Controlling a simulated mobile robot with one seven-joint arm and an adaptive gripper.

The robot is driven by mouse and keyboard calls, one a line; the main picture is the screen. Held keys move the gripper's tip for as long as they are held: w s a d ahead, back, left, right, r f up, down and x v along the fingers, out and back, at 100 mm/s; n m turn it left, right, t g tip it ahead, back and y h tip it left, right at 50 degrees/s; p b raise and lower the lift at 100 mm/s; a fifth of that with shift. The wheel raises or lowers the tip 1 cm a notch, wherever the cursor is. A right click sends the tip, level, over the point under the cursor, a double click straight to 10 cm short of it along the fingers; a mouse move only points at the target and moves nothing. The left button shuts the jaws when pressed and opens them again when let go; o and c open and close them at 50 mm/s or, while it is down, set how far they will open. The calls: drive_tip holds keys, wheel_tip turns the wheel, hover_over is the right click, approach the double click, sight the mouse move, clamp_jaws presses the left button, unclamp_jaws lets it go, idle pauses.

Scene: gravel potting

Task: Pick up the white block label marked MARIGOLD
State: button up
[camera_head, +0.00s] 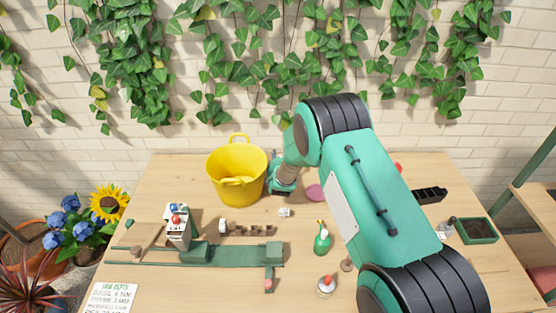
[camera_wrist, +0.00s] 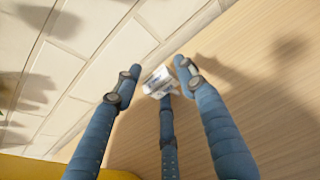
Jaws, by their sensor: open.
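In the wrist view a small white block (camera_wrist: 158,80) with dark print lies between the fingertips of my gripper (camera_wrist: 160,80), by the back edge of the table. The print is too blurred to read, so I cannot tell whether it says MARIGOLD. My gripper is open, its three blue fingers spread around the block; I cannot tell whether any touches it. In the head view my wrist is beside the yellow bucket, and I cannot make out the fingertips or that block. Another small whitish block (camera_head: 285,212) lies mid-table there; its marking is unreadable.
The yellow bucket (camera_head: 236,172) stands close left of my wrist; its rim (camera_wrist: 25,168) shows in the wrist view. A pink disc (camera_head: 315,192), a green spray bottle (camera_head: 322,239) and a dark planter (camera_head: 478,231) stand around the table (camera_head: 170,174). A brick wall (camera_wrist: 85,60) borders its back.

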drive_tip(key=c, duration=0.7)
drive_tip(key=shift+r+p, duration=0.35)
drive_tip(key=shift+r, duration=0.55)
drive_tip(key=shift+s+r+p, duration=0.2)
drive_tip(key=shift+r+p, duration=0.2)
drive_tip(key=shift+r, duration=0.6)
drive_tip(key=s+d, duration=0.1)
drive_tip(key=s, duration=0.4)
drive_tip(key=s+d+p, duration=0.1)
drive_tip(key=s, duration=0.4)
drive_tip(key=s+d+r+p, duration=0.1)
drive_tip(key=s, duration=0.4)
drive_tip(key=shift+s+d+r, duration=0.1)
drive_tip(key=shift+s+d, duration=0.05)
